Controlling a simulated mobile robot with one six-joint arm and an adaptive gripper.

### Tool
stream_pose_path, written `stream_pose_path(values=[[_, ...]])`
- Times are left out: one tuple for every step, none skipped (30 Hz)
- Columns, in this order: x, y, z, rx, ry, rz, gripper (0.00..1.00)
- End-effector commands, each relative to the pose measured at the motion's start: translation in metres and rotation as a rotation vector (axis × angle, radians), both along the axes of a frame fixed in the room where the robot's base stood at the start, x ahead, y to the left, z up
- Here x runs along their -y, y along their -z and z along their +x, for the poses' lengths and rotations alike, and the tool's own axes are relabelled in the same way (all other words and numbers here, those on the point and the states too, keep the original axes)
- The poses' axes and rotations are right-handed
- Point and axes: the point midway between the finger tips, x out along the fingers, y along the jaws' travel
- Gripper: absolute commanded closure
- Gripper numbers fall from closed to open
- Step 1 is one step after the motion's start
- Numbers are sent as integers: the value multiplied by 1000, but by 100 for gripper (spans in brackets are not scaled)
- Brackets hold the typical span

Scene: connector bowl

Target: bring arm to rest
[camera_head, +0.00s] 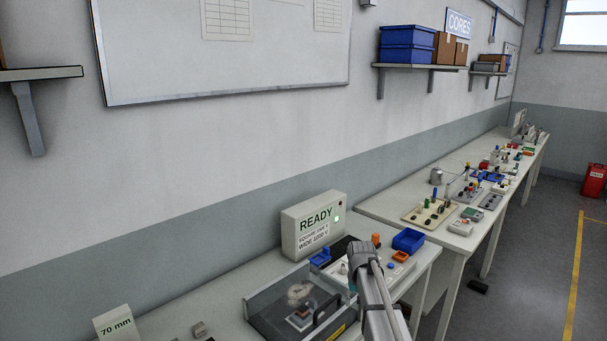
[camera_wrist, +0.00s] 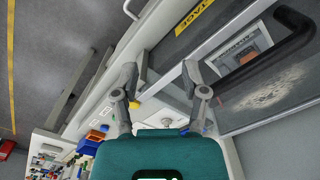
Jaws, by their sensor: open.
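My arm (camera_head: 381,305) reaches over the front of the near bench in the head view. Its end hides my gripper's fingers there. In the wrist view my gripper (camera_wrist: 158,88) is open and empty, its two fingers spread apart. The fingers are above the bench next to a clear-covered box (camera_wrist: 245,65) with a dark handle. In the head view this box (camera_head: 262,312) stands to the left of my arm. I cannot tell whether the right finger touches the box.
A white box reading READY (camera_head: 314,226) with a green light stands behind. A blue bin (camera_head: 408,240) and an orange piece (camera_head: 400,256) lie right of my arm. A sign reading 70 mm (camera_head: 115,325) stands at left. A second bench (camera_head: 400,205) continues right; the floor (camera_head: 535,240) there looks mostly clear.

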Motion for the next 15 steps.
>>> stream_pose_path(values=[[0,5,-8,0,0,0,43],[0,6,-11,0,0,0,43],[0,7,-14,0,-1,0,43],[1,8,-17,0,-1,0,43],[1,9,-19,0,-1,0,43],[1,12,-25,0,-1,0,43],[1,14,-30,0,-1,0,43],[1,16,-34,0,-2,0,43],[1,18,-39,0,-2,0,43],[1,20,-43,0,-2,0,43],[1,22,-48,0,-2,0,43],[1,26,-56,0,-3,0,43],[1,28,-62,0,-3,0,43],[2,30,-67,0,-3,0,43],[2,35,-76,0,-4,0,43]])
